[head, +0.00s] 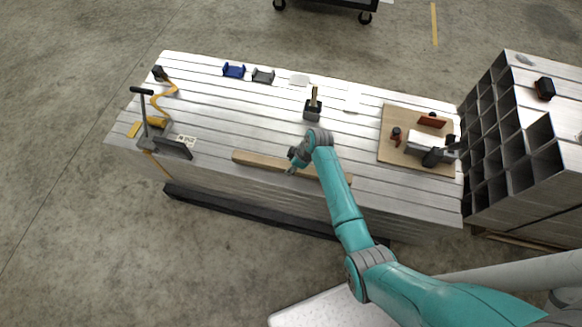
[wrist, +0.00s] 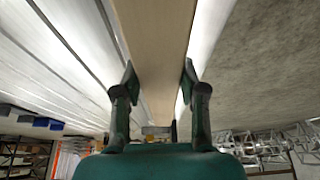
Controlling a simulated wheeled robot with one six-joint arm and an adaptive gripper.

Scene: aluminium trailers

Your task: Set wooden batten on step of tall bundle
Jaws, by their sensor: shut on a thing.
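The wooden batten (head: 258,161) is a long, pale, square-edged bar, running left to right along the front edge of the low aluminium bundle in the head view. My gripper (head: 294,161) is at the batten's middle, partly hidden by my wrist. In the wrist view the batten (wrist: 158,40) runs between the two fingers of my gripper (wrist: 159,76), which is shut on it. I cannot tell whether the batten touches the metal below. The tall bundle (head: 553,184) of square tubes stands at the right, with open ends facing left; its step is not clear.
The low bundle (head: 215,105) carries a yellow-and-black tool (head: 152,122) at left, blue (head: 234,71) and grey (head: 263,75) blocks, a dark holder (head: 312,110), and a board (head: 393,151) with tools near the tall bundle.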

